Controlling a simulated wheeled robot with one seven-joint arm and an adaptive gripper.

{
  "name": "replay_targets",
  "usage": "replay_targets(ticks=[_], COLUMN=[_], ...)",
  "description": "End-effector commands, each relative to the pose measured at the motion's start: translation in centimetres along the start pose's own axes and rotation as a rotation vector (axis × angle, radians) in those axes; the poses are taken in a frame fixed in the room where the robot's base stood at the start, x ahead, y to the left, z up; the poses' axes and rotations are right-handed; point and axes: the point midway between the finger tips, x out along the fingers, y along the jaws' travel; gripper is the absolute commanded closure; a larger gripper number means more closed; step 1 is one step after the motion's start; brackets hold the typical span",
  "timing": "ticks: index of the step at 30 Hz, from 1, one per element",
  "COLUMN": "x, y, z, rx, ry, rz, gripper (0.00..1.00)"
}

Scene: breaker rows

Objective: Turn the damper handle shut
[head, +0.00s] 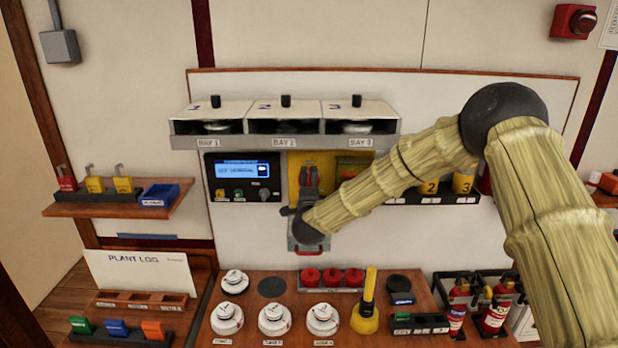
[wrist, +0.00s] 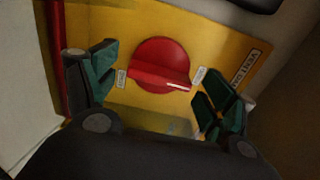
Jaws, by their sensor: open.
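The damper handle is a red round knob with a raised grip bar and a white pointer line, and it shows in the wrist view (wrist: 161,68). It is mounted on a yellow plate (wrist: 215,48) with small white labels on both sides of the knob. The pointer line is toward the right end of the bar in that view. My gripper (wrist: 157,92) is open, with one green-padded finger on each side of the knob, apart from it. In the head view my gripper (head: 309,182) is in front of the yellow plate (head: 296,162) and hides most of it, including the knob.
A control panel with a blue screen (head: 242,169) is left of the yellow plate. The bay shelf (head: 180,143) juts out above. Below, a wooden bench (head: 255,305) holds detectors, red caps and a yellow torch (head: 366,305). A shelf with yellow items (head: 463,181) is to the right.

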Motion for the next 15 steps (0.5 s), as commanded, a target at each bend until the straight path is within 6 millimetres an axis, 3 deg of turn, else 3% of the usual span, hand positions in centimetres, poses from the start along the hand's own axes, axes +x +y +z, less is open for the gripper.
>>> replay_targets(ticks=[6, 15], x=[1.7, 1.9], y=[-0.1, 0.1], z=[0.0, 0.0], rx=[0.000, 0.000], ry=[0.001, 0.000], rz=[0.001, 0.000], gripper=[0.17, 0.17])
